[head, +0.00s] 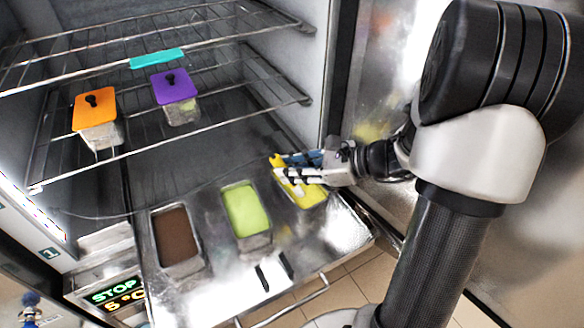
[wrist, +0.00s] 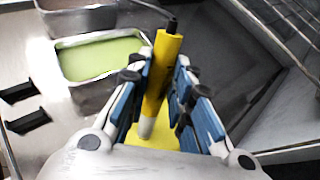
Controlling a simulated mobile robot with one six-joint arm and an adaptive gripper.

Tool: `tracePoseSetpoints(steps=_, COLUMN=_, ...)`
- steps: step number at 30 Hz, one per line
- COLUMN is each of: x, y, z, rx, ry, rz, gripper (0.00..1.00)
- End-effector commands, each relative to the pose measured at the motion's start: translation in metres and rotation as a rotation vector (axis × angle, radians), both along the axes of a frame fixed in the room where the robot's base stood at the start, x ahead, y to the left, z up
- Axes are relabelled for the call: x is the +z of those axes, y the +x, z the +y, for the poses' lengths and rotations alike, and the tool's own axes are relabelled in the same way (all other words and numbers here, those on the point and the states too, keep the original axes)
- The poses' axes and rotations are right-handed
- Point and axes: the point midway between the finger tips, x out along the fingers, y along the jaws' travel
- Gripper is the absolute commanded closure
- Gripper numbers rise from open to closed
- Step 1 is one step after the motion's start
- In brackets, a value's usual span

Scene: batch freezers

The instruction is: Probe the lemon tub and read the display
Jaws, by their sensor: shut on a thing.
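My gripper (head: 287,168) is shut on a yellow probe (wrist: 161,62) with a dark cable at its upper end. The probe's pale lower part points down at the yellow lemon tub (head: 311,194), whose yellow surface also shows between the fingers in the wrist view (wrist: 168,138). The fingers cover part of the tub, and I cannot tell whether the probe tip is in the lemon. The display (head: 114,293) at lower left reads STOP in green above an orange figure that looks like 5 °C, partly unclear.
A green tub (head: 246,208) and a brown tub (head: 175,236) sit left of the lemon tub on the metal drawer (head: 212,290). Wire shelves above hold an orange-lidded tub (head: 97,128) and a purple-lidded tub (head: 182,112). The freezer wall stands close behind my gripper.

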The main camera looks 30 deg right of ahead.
Motion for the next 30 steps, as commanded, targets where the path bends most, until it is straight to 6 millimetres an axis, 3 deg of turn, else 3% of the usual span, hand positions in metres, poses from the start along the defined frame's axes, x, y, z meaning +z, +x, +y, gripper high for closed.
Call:
tracePoseSetpoints(steps=16, x=0.003, y=0.0, z=0.0, rx=0.0, ry=0.0, rz=0.0, gripper=1.0)
tracePoseSetpoints(steps=30, x=0.04, y=0.0, z=0.0, rx=0.0, ry=-0.001, rz=-0.001, gripper=1.0)
